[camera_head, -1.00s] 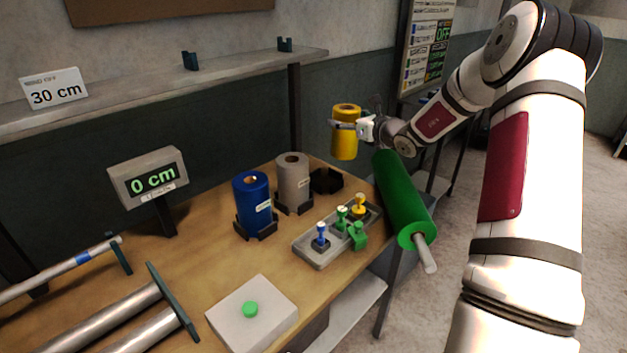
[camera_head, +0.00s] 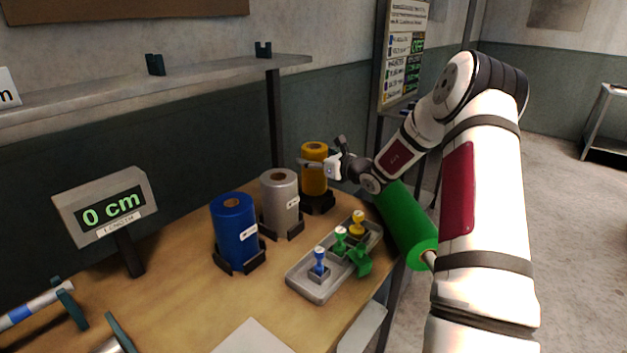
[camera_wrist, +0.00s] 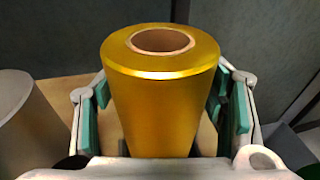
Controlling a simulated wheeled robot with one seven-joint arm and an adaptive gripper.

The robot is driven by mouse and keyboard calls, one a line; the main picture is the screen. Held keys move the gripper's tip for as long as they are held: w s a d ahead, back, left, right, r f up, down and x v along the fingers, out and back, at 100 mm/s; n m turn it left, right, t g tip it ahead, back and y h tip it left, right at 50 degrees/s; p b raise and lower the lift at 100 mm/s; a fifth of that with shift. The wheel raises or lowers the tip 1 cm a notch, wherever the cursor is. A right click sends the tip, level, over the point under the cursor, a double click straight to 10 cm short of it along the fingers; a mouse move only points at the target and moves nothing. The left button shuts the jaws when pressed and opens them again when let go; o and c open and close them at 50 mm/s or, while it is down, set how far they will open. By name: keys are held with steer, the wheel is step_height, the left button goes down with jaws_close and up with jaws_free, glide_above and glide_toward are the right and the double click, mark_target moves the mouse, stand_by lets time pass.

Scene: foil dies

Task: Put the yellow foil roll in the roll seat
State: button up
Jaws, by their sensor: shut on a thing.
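The yellow foil roll (camera_head: 314,176) stands upright at the back right of the table, at the dark roll seat (camera_head: 318,204). Its lower end appears to be in or just over the seat; I cannot tell whether it rests on the bottom. My gripper (camera_head: 322,166) is shut around the roll from the right side. In the wrist view the yellow roll (camera_wrist: 160,105) fills the middle, upright, between the green-padded fingers (camera_wrist: 163,108). The seat is hidden in the wrist view.
A grey roll (camera_head: 280,205) and a blue roll (camera_head: 235,235) stand in seats to the left. A tray (camera_head: 318,291) with small coloured handled pieces lies in front. A big green roll (camera_head: 405,222) is at the table's right edge. A display (camera_head: 105,210) reads 0 cm.

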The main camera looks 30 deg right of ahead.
mark_target(314, 173)
steer(key=shift+f, duration=2.45)
steer(key=shift+f, duration=0.1)
steer(key=o, duration=1.6)
steer(key=shift+f, duration=0.1)
steer(key=shift+c, duration=0.2)
